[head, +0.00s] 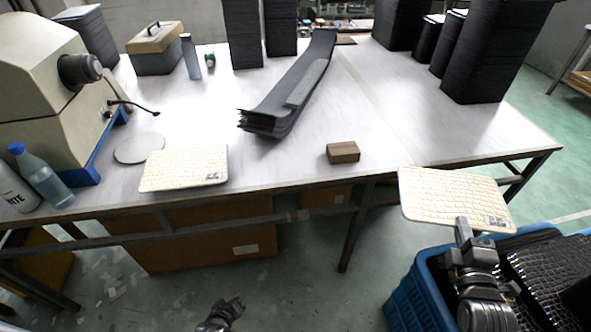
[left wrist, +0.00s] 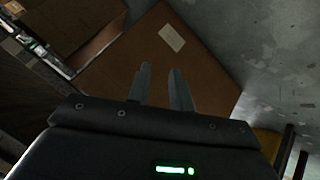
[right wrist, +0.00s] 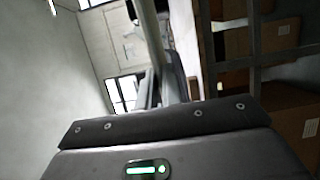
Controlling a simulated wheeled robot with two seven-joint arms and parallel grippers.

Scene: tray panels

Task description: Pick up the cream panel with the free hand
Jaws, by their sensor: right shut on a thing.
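One cream panel (head: 184,169) lies flat on the white table near its front edge, left of centre, with a small printed label at its right side. A second cream panel (head: 450,195) is held by my right gripper (head: 463,228), above the blue crate and beyond the table's front right edge. My right gripper is shut on this panel's near edge. My left gripper (head: 222,314) is low at the bottom of the head view, in front of the table and below its top. In the left wrist view its two fingers (left wrist: 160,88) are apart with nothing between them.
A blue crate (head: 408,301) with dark panels stands at the lower right. On the table (head: 270,172) are a small brown box (head: 343,152), a grey disc (head: 139,149), bottles, a beige machine (head: 45,100) and dark stacks. Cartons (head: 190,240) sit under the table.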

